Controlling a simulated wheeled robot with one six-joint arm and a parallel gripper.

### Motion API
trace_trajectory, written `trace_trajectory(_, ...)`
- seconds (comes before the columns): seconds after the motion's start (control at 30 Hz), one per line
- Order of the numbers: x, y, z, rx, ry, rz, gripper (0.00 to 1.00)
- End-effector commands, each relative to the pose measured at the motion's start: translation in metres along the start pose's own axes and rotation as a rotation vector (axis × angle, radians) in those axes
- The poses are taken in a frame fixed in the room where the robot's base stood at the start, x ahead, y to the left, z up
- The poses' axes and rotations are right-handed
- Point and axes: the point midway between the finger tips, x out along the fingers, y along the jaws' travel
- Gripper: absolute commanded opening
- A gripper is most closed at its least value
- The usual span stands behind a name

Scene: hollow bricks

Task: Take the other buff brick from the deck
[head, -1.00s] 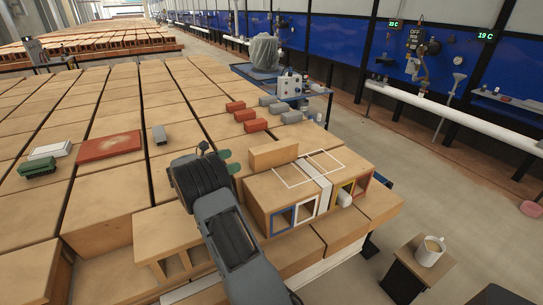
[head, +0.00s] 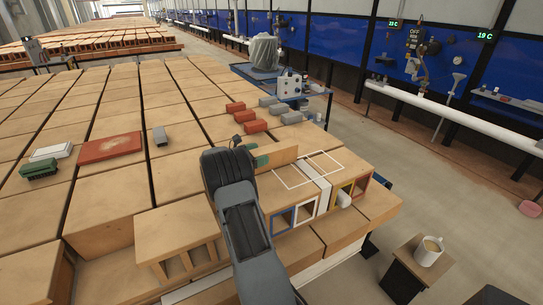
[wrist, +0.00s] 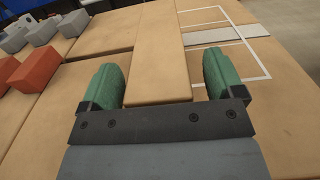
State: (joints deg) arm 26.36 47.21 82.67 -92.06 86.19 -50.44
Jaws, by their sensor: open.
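A long tan, buff-coloured brick (head: 284,153) lies on the deck (head: 304,170), beside a white outline. In the wrist view the brick (wrist: 156,40) runs lengthwise between the two green fingers of my gripper (wrist: 161,75). The fingers are apart, one on each side of it; a gap shows at the right finger, and I cannot tell whether the left one touches. My arm and gripper (head: 255,160) cover the brick's near end in the head view.
Blue, white, yellow and red framed openings (head: 281,222) line the deck's front; a whitish piece (head: 343,199) sits at the yellow one. Red bricks (head: 254,127) and grey bricks (head: 291,117) lie behind. A mug (head: 430,250) stands on a side stand at the right.

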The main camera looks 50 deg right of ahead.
Motion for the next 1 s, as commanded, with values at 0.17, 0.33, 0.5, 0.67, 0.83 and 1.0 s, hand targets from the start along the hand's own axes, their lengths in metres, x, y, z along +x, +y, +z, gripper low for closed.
trace_trajectory(0.17, 0.0076, 0.0000, -0.0002, 0.000, 0.000, 0.000, 0.87)
trace_trajectory(0.33, 0.0072, 0.0000, -0.0002, 0.000, 0.000, 0.000, 0.81)
trace_trajectory(0.5, 0.0073, 0.0001, -0.0002, 0.000, 0.000, 0.000, 0.65)
trace_trajectory(0.67, 0.0074, 0.0000, -0.0002, 0.000, 0.000, 0.000, 0.50)
trace_trajectory(0.83, 0.0075, 0.0000, -0.0003, 0.000, 0.000, -0.001, 0.34)
trace_trajectory(1.0, 0.0076, 0.0000, -0.0003, 0.000, 0.000, -0.001, 0.17)
